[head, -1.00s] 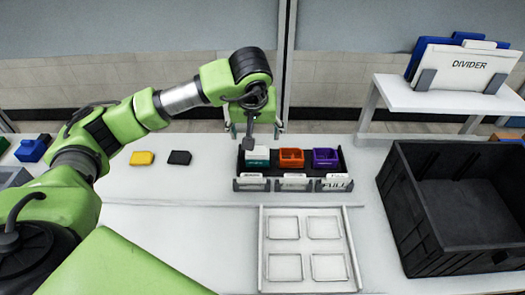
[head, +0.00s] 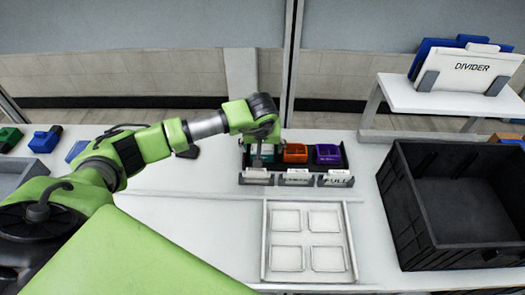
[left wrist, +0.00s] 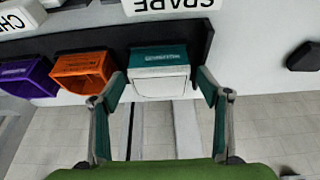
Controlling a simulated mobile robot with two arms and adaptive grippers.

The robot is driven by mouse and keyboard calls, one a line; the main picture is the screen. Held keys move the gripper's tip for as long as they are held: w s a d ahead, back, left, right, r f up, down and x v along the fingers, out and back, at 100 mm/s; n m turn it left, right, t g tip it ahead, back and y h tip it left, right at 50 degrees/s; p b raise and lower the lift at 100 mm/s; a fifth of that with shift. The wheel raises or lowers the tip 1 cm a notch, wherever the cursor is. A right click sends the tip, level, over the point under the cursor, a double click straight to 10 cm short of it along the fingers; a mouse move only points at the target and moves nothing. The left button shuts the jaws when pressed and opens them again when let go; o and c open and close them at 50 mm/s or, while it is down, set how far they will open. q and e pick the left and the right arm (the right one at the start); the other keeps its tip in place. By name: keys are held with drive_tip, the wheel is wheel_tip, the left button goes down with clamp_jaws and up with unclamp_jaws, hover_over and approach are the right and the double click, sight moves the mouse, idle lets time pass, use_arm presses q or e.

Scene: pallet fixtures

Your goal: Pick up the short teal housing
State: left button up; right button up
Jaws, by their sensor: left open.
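The teal housing (left wrist: 158,58), teal with a white front, sits at one end of a black rack (left wrist: 202,38) beside an orange and a purple housing. In the head view it is mostly hidden behind my left gripper (head: 261,152). In the left wrist view my left gripper (left wrist: 162,82) is open, with one finger on each side of the teal housing. I see a gap at the right finger; I cannot tell whether the left finger touches it. My right gripper is not in view.
The orange housing (head: 295,153) and purple housing (head: 327,154) stand close beside it, with label cards in front. A white tray with square recesses (head: 307,222) lies in front. A deep black crate (head: 432,235) stands at right. A dark block (head: 188,152) lies to the left.

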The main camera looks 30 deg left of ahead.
use_arm(q)
drive_tip(key=c, duration=1.2)
